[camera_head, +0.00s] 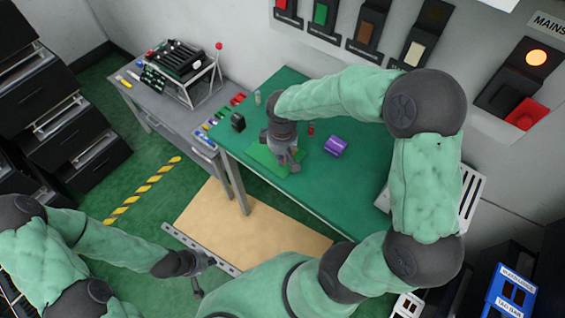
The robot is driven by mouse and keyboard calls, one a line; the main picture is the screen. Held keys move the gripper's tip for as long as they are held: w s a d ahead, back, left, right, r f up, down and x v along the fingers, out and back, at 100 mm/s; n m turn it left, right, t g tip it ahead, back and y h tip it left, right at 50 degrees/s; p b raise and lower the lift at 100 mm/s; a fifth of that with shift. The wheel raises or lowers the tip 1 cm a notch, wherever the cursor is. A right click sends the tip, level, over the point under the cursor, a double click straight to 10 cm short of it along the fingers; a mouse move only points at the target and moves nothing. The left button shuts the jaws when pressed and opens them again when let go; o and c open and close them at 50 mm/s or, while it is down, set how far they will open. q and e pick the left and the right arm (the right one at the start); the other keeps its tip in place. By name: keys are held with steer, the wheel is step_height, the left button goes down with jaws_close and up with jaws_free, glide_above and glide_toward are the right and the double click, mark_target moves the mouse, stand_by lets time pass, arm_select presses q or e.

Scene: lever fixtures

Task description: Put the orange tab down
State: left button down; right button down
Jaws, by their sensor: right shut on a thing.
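On the wall, a row of dark switch fixtures carries coloured tabs. The orange-brown tab (367,31) is on the third fixture from the left, between a green tab (321,13) and a cream tab (414,53). My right gripper (289,163) points down over a green pad (262,155) on the green table, well away from the wall tabs. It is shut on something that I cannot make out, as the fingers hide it. My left gripper (203,277) is low at the front left, open and empty, away from the table and tabs.
A purple cylinder (336,146) and a small red item (311,129) lie near my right gripper on the green table (330,187). A MAINS fixture with a lit orange lamp (536,57) and red tab (525,114) is at the right. A grey bench (155,112) holds a rack.

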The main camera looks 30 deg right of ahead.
steer(key=shift+f+b, duration=0.3)
steer(key=shift+f, duration=1.2)
steer(key=shift+f, duration=0.2)
steer(key=c, duration=1.4)
jaws_free()
steer(key=shift+r, duration=0.15)
steer(key=shift+r, duration=0.35)
step_height(320, 180, up, 12)
steer(key=p, duration=0.3)
steer(key=shift+f, duration=0.25)
